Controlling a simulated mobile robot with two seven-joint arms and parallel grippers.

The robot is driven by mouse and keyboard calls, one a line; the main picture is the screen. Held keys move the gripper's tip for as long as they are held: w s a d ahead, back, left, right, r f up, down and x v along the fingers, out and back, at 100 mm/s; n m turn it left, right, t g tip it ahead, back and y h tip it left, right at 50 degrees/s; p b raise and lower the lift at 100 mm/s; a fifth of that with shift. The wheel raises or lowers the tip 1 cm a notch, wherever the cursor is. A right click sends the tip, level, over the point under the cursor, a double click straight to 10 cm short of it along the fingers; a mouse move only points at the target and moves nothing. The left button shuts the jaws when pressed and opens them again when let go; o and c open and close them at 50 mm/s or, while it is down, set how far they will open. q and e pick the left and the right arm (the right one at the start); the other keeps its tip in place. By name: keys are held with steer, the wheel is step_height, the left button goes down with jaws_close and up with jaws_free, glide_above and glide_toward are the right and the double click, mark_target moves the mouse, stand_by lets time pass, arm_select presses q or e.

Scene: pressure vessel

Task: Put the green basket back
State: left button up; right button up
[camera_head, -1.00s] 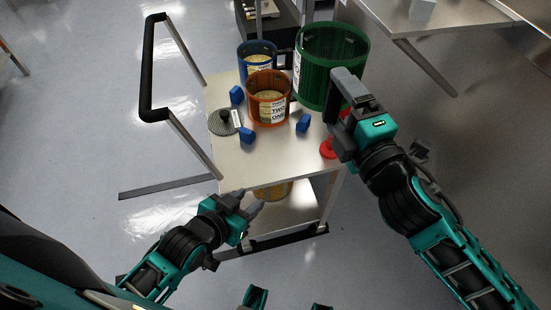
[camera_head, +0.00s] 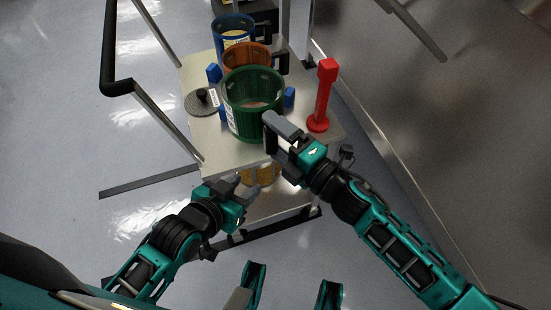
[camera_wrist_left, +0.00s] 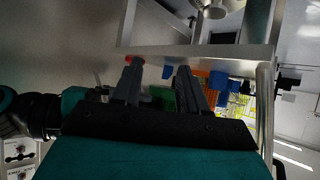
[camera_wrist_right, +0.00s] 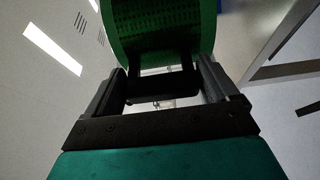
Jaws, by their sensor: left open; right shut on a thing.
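The green basket (camera_head: 253,108) is a perforated cylinder over the front of the cart top in the head view. I cannot tell whether it touches the cart. My right gripper (camera_head: 272,133) is shut on its dark handle at the basket's near right side. The right wrist view shows the green basket wall (camera_wrist_right: 165,30) just beyond the handle (camera_wrist_right: 162,86) between the fingers. My left gripper (camera_head: 250,190) is open and empty, low in front of the cart's near edge. In the left wrist view its fingers (camera_wrist_left: 160,85) are apart, with a sliver of green behind them.
The steel cart top (camera_head: 205,140) holds an orange basket (camera_head: 245,56) and a blue basket (camera_head: 233,30) behind the green one. A red post (camera_head: 322,98) stands at the right. A grey round lid (camera_head: 202,101) and small blue blocks (camera_head: 289,97) lie around. A black cart handle (camera_head: 109,50) rises at left.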

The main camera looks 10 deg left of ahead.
mark_target(260, 141)
arm_select(q)
steer(key=shift+s+a+f+b, duration=0.15)
steer(key=shift+f+b, duration=0.4)
steer(key=shift+f, duration=0.3)
steer(key=shift+s+f+b, duration=0.1)
steer(key=shift+f+b, duration=0.45)
steer(key=shift+f, duration=0.25)
arm_select(e)
steer(key=shift+f, duration=2.95)
steer(key=o, duration=1)
steer(key=shift+f, duration=0.15)
steer(key=shift+o, duration=1.3)
